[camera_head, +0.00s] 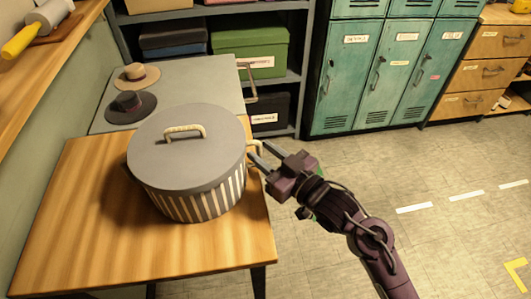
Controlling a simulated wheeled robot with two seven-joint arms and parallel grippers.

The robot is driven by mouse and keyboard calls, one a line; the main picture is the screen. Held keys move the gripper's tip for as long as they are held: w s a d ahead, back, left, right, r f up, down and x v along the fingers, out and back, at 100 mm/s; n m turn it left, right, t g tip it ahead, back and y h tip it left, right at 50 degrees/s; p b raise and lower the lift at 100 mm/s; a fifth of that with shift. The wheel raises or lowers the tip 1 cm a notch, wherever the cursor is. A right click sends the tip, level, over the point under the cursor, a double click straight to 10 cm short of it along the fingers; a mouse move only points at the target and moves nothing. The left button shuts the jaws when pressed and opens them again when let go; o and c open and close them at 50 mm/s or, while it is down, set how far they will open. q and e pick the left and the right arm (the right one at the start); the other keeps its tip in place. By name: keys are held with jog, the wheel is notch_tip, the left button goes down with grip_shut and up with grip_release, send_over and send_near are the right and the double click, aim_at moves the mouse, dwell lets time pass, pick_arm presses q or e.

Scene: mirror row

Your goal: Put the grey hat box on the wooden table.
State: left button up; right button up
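The grey hat box (205,192) is a round box with dark and light stripes on its side, a plain grey lid (186,152) and a pale handle (184,133) on top. It is upright over the wooden table (80,240) and appears to rest on it; its underside is hidden. My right gripper (262,153) is at the box's right side, beside a pale side handle (256,147). Its two fingers are apart, and no grip on the handle is visible. My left gripper is not in view.
A grey surface (190,85) behind the table holds a tan hat (136,76) and a dark hat (130,106). A shelf with a green box (250,48) and teal lockers (345,80) stand behind. Floor (440,165) at the right is clear.

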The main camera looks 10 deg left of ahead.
jog(key=b+v, duration=0.1)
jog(key=v, duration=1.1)
